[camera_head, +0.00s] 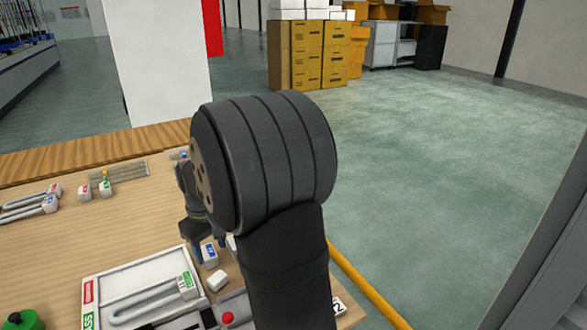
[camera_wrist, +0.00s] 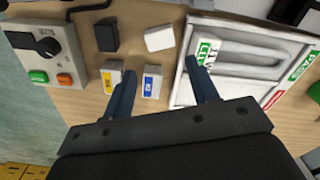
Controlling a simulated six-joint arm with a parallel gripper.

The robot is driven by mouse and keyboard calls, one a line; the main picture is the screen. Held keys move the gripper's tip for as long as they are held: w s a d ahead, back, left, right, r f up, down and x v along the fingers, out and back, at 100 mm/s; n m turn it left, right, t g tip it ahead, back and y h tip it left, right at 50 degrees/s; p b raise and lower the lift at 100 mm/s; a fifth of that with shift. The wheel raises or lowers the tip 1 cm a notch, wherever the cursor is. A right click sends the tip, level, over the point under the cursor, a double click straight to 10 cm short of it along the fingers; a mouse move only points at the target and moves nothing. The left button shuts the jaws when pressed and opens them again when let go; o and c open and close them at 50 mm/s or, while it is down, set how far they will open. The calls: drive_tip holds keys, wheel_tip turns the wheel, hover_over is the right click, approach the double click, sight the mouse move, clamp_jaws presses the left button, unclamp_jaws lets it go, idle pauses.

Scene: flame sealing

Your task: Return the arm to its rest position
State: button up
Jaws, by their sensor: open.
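My gripper (camera_wrist: 164,82) is open in the wrist view, its two dark fingers spread above the wooden table with nothing held between them. A white block with a blue label (camera_wrist: 152,82) shows below, between the fingers. A white block with a yellow label (camera_wrist: 111,77) is just beside the left finger. A white tray (camera_wrist: 180,92) is at the right finger, with a bent tube with a green label (camera_wrist: 208,50) in it. In the head view my arm's large dark joint hides most of the gripper. The tray (camera_head: 95,272) lies in front of it, to the left.
A control box (camera_wrist: 45,55) with green and orange buttons stands at the wrist view's left. A black block (camera_wrist: 107,35) and a plain white block (camera_wrist: 160,38) lie nearby. More tubes (camera_head: 35,204) lie at the table's left. Open floor (camera_head: 430,170) is to the right.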

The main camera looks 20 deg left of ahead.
sight(217, 278)
wheel_tip(217, 278, down, 11)
drive_tip(key=shift+f, duration=0.2)
wheel_tip(217, 278, up, 3)
drive_tip(key=shift+r, duration=0.8)
